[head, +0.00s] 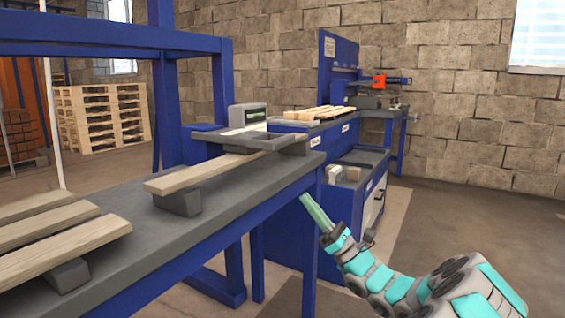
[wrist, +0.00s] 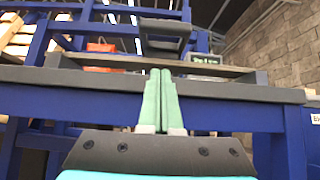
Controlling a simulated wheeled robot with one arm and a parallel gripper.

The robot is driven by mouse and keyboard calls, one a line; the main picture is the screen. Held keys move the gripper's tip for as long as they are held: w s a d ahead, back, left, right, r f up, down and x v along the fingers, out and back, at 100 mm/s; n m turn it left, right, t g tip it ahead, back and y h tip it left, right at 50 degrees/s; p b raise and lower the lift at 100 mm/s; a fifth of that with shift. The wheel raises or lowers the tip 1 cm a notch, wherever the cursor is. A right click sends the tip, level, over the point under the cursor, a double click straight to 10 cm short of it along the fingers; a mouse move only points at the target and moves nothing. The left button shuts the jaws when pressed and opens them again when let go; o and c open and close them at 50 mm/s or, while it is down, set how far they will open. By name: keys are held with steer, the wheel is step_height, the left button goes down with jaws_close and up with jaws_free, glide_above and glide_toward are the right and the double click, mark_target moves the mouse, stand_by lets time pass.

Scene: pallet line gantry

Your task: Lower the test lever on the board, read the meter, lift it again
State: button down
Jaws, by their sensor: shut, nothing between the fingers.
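My gripper (head: 306,198) is at the lower middle of the head view, beside the front of the blue bench. Its two green fingers are shut together with nothing between them, as the wrist view shows (wrist: 160,73). A small grey box with a greenish display (head: 247,115), perhaps the meter, stands on the bench beyond the planks. A dark box with a green display shows in the wrist view (wrist: 206,59), right of the fingertips; its reading is too small to make out. I cannot pick out the test lever or its board for certain in either view.
The grey bench top (head: 235,185) on a blue frame carries wooden planks (head: 200,175) on grey blocks. A blue machine with an upright panel (head: 338,65) and an orange part (head: 379,81) stands behind. Pallets (head: 100,118) are stacked at the back left. The floor at right is open.

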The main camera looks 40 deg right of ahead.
steer(key=w+a+r, duration=0.2)
steer(key=w+r, duration=0.3)
steer(key=r, duration=0.5)
steer(key=shift+w+a, duration=0.2)
steer(key=shift+w, duration=0.05)
steer(key=shift+r, duration=0.1)
